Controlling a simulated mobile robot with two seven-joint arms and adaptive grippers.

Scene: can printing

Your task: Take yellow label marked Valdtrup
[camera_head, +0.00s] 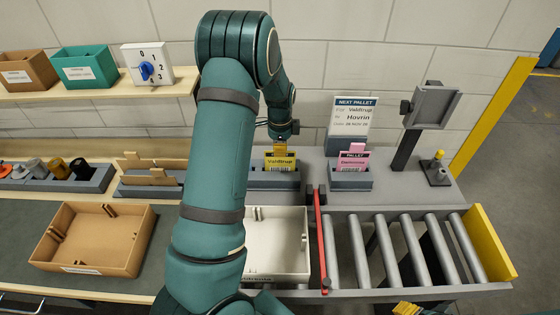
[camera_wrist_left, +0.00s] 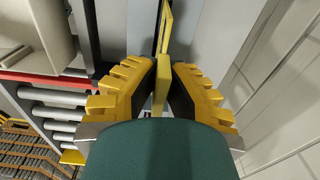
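The yellow Valdtrup label (camera_head: 281,163) stands upright in a grey holder (camera_head: 273,181) on the back counter. My left gripper (camera_head: 281,147) hangs directly above it, partly hidden by my arm. In the left wrist view, the yellow fingers (camera_wrist_left: 162,80) stand on both sides of the yellow label (camera_wrist_left: 161,92), seen edge-on. Its upper end is between the fingertips; I cannot tell whether both pads touch it. The label still sits in its holder. Only yellow finger parts of my right gripper (camera_head: 406,308) show at the bottom edge.
A pink label (camera_head: 353,160) stands in a holder to the right, below the "Next pallet" sign (camera_head: 353,116). A white box (camera_head: 278,247) lies in front, beside a red bar (camera_head: 321,240) and roller conveyor (camera_head: 405,250). A brown tray (camera_head: 95,238) lies left.

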